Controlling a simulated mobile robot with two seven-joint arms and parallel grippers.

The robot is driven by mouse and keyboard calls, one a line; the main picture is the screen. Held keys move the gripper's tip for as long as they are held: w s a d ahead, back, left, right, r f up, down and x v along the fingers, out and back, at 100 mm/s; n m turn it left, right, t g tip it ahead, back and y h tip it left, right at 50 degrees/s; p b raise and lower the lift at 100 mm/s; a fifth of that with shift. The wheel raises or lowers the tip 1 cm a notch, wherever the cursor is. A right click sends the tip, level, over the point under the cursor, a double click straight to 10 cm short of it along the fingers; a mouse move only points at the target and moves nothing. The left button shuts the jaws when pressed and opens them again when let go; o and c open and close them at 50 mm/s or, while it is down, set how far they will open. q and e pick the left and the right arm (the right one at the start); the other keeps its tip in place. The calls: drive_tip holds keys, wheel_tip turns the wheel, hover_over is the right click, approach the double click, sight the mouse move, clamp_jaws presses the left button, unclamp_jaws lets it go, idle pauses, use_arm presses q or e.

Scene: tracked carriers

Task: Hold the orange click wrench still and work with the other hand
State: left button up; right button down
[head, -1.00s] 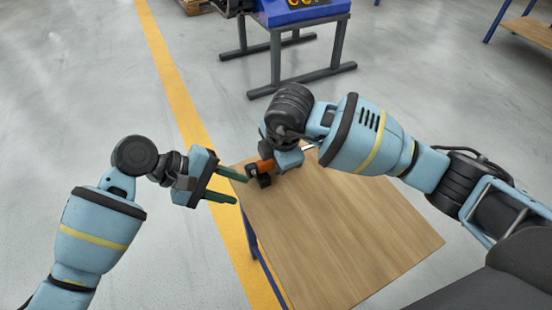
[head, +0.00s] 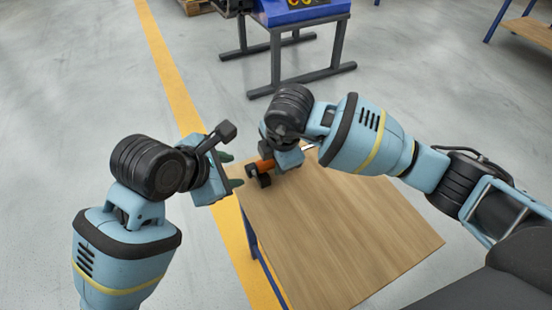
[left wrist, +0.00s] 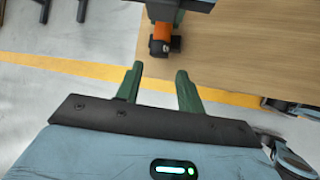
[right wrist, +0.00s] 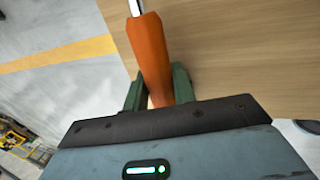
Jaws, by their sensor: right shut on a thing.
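The orange click wrench (head: 266,165) is at the far left corner of the wooden table. Its orange handle (right wrist: 149,55) and a bit of silver shaft (right wrist: 135,7) show in the right wrist view. My right gripper (right wrist: 157,80) is shut on the handle, one finger on each side. A black piece (left wrist: 160,47) sits at the handle's near end; I cannot tell whether it belongs to the wrench. My left gripper (head: 231,170) is open and empty, left of the black piece and apart from it. Its two green fingers (left wrist: 158,68) point at it in the left wrist view.
The wooden tabletop (head: 340,235) is otherwise bare, with free room to the right and near side. A yellow floor line (head: 185,110) runs beside the table. A blue machine on a grey stand (head: 275,60) stands behind, beyond a floor gap.

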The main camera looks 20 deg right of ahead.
sight(247, 171)
use_arm(q)
drive_tip(key=shift+x, duration=3.45)
